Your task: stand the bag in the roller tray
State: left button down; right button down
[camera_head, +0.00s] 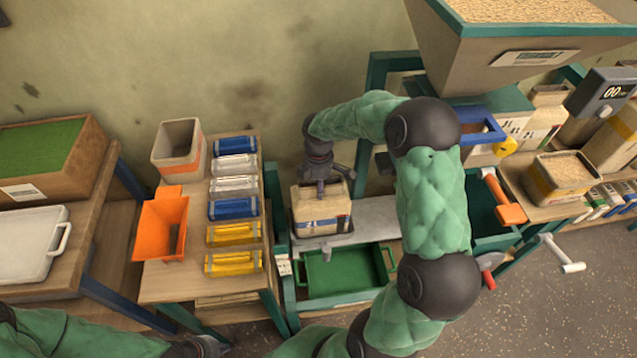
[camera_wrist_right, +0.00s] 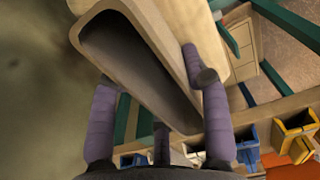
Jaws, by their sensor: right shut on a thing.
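My right gripper (camera_head: 322,186) is shut on a beige bag (camera_head: 318,222) with a dark and orange band. The bag is upright over a grey metal surface (camera_head: 375,215); I cannot tell if it touches it. In the right wrist view, the bag's open mouth (camera_wrist_right: 135,60) looks dark inside, and the right gripper's fingers (camera_wrist_right: 165,120) are at its rim. A green tray (camera_head: 345,290) lies in front of the grey surface, below the bag in the picture. I cannot make out rollers. My left gripper (camera_head: 208,346) is at the bottom edge, only partly seen.
A hopper (camera_head: 540,45) hangs at upper right.

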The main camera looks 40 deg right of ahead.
jog(key=shift+f, duration=0.6)
dwell(0.7)
jog(key=c, duration=0.5)
grip_release()
notch_tip(320, 180, up, 12)
